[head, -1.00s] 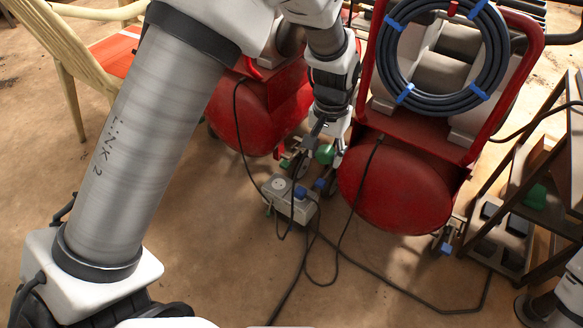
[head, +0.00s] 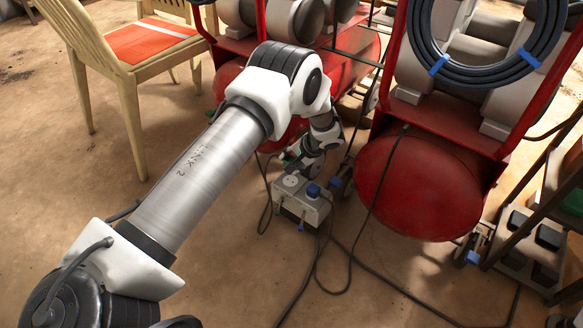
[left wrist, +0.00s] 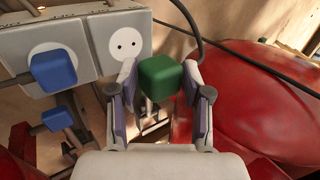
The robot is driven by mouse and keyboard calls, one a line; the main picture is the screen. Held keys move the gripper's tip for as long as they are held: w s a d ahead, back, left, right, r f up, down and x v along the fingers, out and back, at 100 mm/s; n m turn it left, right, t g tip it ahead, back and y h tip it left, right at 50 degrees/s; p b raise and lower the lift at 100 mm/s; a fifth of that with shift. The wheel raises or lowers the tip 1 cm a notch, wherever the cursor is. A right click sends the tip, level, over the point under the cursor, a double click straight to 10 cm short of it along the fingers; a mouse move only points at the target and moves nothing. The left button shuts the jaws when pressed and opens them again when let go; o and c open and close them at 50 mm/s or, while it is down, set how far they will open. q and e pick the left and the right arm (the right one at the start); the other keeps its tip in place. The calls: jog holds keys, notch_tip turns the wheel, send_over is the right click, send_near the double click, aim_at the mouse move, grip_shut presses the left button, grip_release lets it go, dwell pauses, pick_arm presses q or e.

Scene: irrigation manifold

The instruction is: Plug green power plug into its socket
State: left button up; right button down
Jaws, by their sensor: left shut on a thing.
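My left gripper (left wrist: 160,90) is shut on the green plug (left wrist: 160,78), which sits between its two fingertips in the left wrist view. A grey socket box (left wrist: 95,15) lies ahead in that view. Its empty round white socket (left wrist: 126,44) has two dark holes and is just above and left of the green plug, which looks apart from it. A blue plug (left wrist: 53,70) sits in the socket to the left. In the head view, my left gripper (head: 298,163) is just behind the socket box (head: 309,207), and the green plug is mostly hidden there. My right gripper is not in view.
Red tanks (head: 415,190) stand right of and behind the box. Dark cables (head: 350,260) run over the floor. A wooden chair (head: 125,75) stands at the back left, and a shelf (head: 540,200) at the right. Floor in front of the box is mostly open.

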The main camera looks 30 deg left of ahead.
aim_at(287, 181)
pick_arm(q)
jog(key=shift+a, duration=0.1)
jog(key=shift+f, duration=0.1)
notch_tip(287, 181, down, 4)
jog(key=b, duration=0.3)
jog(key=shift+f+b, duration=0.7)
jog(key=shift+b, duration=0.05)
jog(key=shift+s+f+p, duration=0.1)
jog(key=shift+s+p, duration=0.1)
jog(key=shift+p, duration=0.15)
dwell(1.4)
jog(key=shift+f, duration=0.25)
dwell(0.4)
jog(key=shift+f+b, duration=0.15)
jog(key=shift+b, duration=0.2)
grip_shut()
jog(key=shift+f+b, duration=0.3)
jog(key=shift+f, duration=0.1)
